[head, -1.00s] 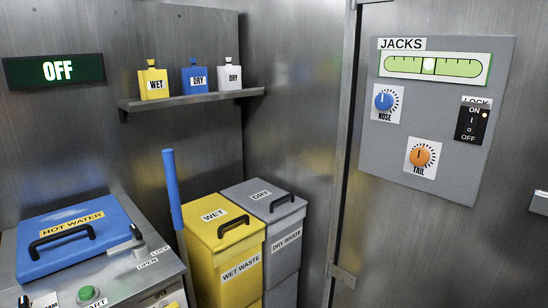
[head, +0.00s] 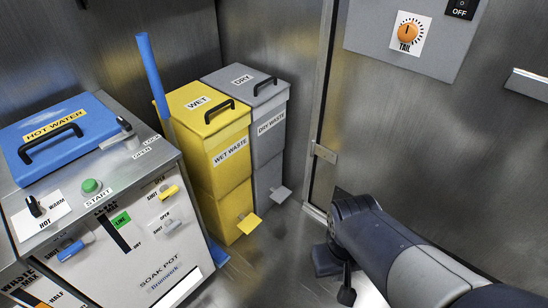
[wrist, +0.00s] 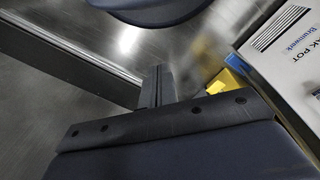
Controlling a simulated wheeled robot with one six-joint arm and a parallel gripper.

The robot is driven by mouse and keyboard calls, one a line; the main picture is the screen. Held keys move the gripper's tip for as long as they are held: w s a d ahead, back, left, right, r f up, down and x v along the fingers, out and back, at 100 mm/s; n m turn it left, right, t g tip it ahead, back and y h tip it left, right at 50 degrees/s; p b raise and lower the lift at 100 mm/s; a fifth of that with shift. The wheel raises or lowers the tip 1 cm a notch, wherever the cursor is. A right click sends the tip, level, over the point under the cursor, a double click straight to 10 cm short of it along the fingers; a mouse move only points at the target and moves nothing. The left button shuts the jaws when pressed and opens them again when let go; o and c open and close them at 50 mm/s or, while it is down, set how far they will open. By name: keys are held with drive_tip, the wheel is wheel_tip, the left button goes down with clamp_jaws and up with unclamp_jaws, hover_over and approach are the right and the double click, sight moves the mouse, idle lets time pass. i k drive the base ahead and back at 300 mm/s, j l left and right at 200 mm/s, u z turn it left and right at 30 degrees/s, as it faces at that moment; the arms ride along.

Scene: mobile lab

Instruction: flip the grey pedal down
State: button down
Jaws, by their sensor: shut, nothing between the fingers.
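The grey pedal (head: 281,194) sticks out low at the foot of the grey dry waste bin (head: 268,135) in the head view. It looks about level there. I cannot make it out in the wrist view. My gripper (wrist: 157,86) shows in the wrist view with its dark fingers shut together and nothing between them. In the head view my arm reaches in from the lower right, and its end hangs low, to the right of the grey pedal and apart from it.
A yellow pedal (head: 247,223) juts from the yellow wet waste bin (head: 216,150), left of the grey one. The soak pot cabinet (head: 150,245) stands further left, with a blue pole (head: 152,75) behind it. A metal door frame (head: 318,150) rises on the right. Some floor shows between.

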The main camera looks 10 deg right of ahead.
sight(279, 196)
drive_tip(key=i+l+u, duration=0.1)
drive_tip(key=i, duration=0.3)
drive_tip(key=i+l, duration=0.15)
drive_tip(key=i, duration=0.25)
drive_tip(key=i+l+u, duration=0.15)
drive_tip(key=i, duration=0.2)
